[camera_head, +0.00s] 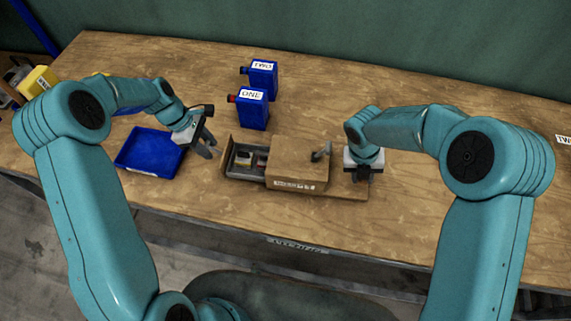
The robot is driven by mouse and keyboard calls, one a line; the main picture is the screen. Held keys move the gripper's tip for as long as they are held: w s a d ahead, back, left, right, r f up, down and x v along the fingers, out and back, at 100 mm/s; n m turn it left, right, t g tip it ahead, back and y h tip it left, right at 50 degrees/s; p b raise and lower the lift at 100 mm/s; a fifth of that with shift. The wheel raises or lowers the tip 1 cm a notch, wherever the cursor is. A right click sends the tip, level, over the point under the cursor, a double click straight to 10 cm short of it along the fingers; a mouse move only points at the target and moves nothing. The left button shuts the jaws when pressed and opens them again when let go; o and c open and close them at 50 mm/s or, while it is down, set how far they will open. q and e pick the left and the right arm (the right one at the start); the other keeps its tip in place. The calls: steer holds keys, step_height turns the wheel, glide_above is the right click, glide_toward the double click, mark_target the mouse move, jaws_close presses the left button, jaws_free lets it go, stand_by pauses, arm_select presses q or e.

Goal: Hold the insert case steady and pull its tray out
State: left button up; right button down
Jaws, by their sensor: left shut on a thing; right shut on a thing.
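The insert case (300,162) is a brown box with a white label on its front, sitting on a flat base on the bench. Its grey tray (231,168) sticks out of the left side, partly drawn out, with small dark, pale and red items inside. My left gripper (212,150) is shut at the tray's left end; the exact grip point is hard to see. My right gripper (357,174) is shut at the right end of the case, above its base; its fingertips are partly hidden. A grey upright piece (321,152) stands on the case's right part.
A blue open bin (133,163) lies left of the tray, close to my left gripper. Two blue containers, labelled ONE (252,113) and TWO (262,68), stand behind the case. A yellow bin (40,80) is at far left.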

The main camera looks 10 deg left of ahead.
arm_select(q)
steer(key=shift+a, duration=0.65)
steer(key=o, duration=1.2)
steer(key=shift+o, duration=0.2)
steer(key=v, duration=1.2)
steer(key=shift+r, duration=0.1)
arm_select(e)
steer(key=c, duration=0.8)
jaws_free()
steer(key=shift+o, duration=0.2)
